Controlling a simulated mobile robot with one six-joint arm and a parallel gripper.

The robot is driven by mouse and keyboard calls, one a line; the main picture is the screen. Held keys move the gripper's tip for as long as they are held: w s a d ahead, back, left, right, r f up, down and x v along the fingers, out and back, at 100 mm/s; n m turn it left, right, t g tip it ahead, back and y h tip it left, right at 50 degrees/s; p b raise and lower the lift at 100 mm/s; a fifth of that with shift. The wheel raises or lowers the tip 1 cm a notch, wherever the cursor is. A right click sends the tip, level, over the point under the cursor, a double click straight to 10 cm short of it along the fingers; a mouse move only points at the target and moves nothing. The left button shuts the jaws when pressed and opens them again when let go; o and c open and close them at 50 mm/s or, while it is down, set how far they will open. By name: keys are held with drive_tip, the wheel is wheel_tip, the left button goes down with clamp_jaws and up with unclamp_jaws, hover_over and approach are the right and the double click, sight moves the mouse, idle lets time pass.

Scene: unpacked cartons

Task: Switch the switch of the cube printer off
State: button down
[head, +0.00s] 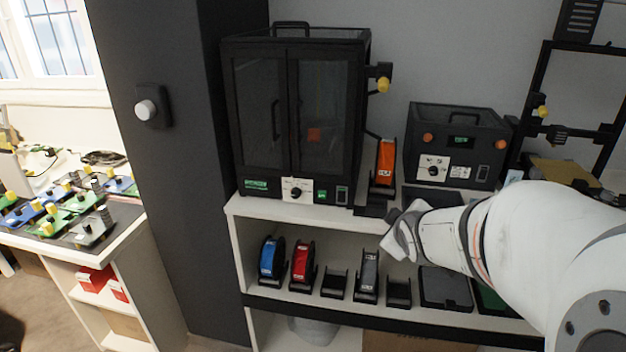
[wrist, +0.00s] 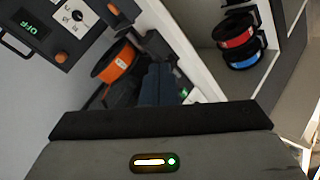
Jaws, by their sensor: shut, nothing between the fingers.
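The cube printer, a black enclosure with two glass doors (head: 262,120), stands on the white shelf top in the head view. Its lower front panel carries a white dial plate (head: 297,190), a small green element (head: 322,196) and a dark rocker-like switch (head: 342,194) at the right end. The switch position is too small to tell. My gripper (head: 392,246) is right of and below this panel, in front of the shelf, apart from the printer. In the wrist view the closed fingers (wrist: 160,82) hold nothing. The printer is not clearly visible there.
An orange spool (head: 385,160) stands right of the printer. A black control box (head: 456,146) is farther right; its display (wrist: 36,27) seems to read OFF. A dark pillar (head: 190,230) is at left.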

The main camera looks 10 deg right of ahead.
drive_tip(key=w+a+f+n+t+y+b, duration=0.4)
drive_tip(key=n+y, duration=0.6)
drive_tip(key=n, duration=0.4)
drive_tip(key=shift+w+f+b, duration=0.9)
drive_tip(key=shift+w+b, duration=0.1)
drive_tip(key=shift+b, duration=0.1)
approach(342, 197)
drive_tip(key=w+a, duration=0.2)
drive_tip(key=w+a+f, duration=0.1)
drive_tip(key=w+a, duration=0.1)
drive_tip(key=shift+w+a+f, duration=0.2)
drive_tip(key=shift+w+a, duration=0.05)
drive_tip(key=shift+w, duration=0.15)
drive_tip(key=shift+w+d, duration=0.1)
drive_tip(key=shift+w, duration=0.3)
